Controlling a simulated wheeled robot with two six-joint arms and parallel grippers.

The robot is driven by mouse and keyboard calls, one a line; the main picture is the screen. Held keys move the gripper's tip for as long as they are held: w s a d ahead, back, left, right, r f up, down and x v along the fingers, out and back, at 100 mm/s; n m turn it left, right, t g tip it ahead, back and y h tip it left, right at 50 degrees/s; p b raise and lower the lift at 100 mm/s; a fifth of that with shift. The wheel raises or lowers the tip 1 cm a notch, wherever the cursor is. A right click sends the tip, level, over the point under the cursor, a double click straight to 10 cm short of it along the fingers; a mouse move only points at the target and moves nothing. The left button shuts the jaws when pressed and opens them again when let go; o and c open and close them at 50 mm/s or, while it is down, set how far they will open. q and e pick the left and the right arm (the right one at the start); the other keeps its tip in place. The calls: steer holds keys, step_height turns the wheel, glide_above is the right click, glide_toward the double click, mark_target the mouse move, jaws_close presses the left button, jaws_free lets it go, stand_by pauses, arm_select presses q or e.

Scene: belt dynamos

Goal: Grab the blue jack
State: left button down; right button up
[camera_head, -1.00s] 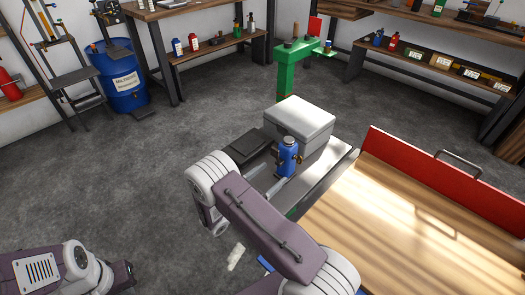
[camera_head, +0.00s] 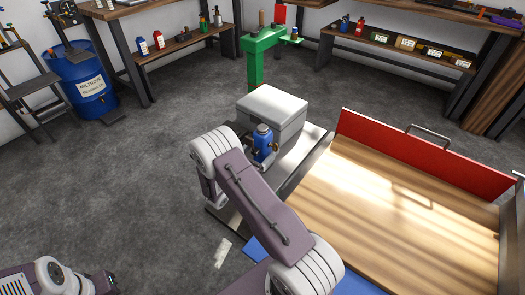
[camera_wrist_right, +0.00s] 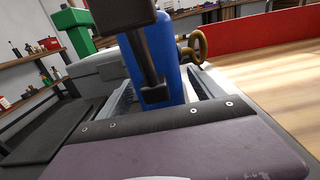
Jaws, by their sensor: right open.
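The blue jack (camera_head: 263,139) stands upright on a grey surface, in front of a light grey box, with a brass-coloured part on its side. In the right wrist view the jack (camera_wrist_right: 172,72) fills the middle, with a black upright part on its near side. My right gripper (camera_wrist_right: 165,84) is open, with one finger on each side of the jack's lower body. I cannot tell whether the fingers touch it.
The light grey box (camera_head: 271,112) is close behind the jack. A green post (camera_head: 255,66) stands beyond it. To the right is a wooden bench top (camera_head: 390,215) with a red back board (camera_head: 420,155). A blue barrel (camera_head: 85,85) stands at the left; the floor between is clear.

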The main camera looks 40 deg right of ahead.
mark_target(257, 144)
jaws_close()
steer(key=shift+r, duration=0.15)
steer(key=shift+r, duration=0.1)
steer(key=shift+r+p, duration=0.35)
steer(key=shift+r, duration=0.2)
step_height(257, 144, up, 3)
steer(key=shift+f+p, duration=0.1)
steer(key=shift+p, duration=0.5)
steer(key=s+d+r+p, duration=0.2)
steer(key=s+d+r, duration=0.5)
steer(key=s+d, duration=0.1)
steer(key=shift+p, duration=0.4)
